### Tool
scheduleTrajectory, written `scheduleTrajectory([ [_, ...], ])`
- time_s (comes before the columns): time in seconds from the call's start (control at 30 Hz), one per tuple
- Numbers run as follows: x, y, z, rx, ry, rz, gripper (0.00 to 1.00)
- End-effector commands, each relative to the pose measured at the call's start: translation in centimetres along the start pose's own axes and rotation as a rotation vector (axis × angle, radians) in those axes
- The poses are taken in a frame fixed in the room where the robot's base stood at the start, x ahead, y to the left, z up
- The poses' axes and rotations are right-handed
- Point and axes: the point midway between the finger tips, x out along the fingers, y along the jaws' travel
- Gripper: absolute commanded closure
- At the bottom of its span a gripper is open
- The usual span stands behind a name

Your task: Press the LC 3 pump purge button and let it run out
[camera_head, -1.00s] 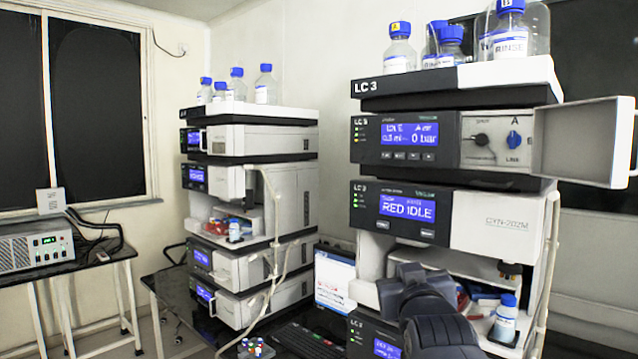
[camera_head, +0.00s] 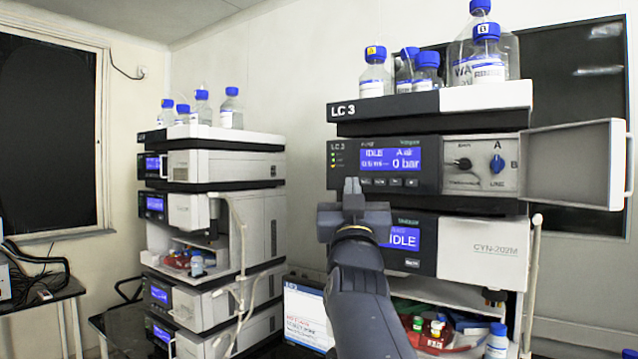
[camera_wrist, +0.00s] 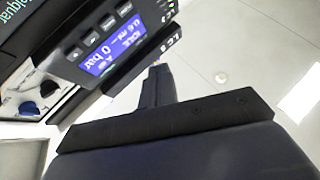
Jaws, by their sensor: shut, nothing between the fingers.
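The LC 3 pump (camera_head: 430,152) is the upper module of the right stack. In the wrist view the gripper tip (camera_wrist: 158,70) appears beside the panel's edge, apart from the buttons (camera_wrist: 92,37).
The pump's door (camera_head: 580,165) stands open at right, showing a black knob (camera_head: 462,164) and a blue knob (camera_head: 497,163). Bottles (camera_head: 374,75) stand on top of the stack. A module with an IDLE display (camera_head: 403,237) sits below. Another stack (camera_head: 225,165) stands at left.

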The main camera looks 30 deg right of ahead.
Motion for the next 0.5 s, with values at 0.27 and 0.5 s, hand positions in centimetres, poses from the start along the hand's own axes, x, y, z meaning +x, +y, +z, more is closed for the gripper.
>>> scheduleTrajectory([
  [0.27, 1.7, 1.2, 1.2, -0.003, -0.002, 0.002, 1.00],
  [0.5, 4.2, 3.0, 2.8, -0.003, -0.003, 0.002, 1.00],
])
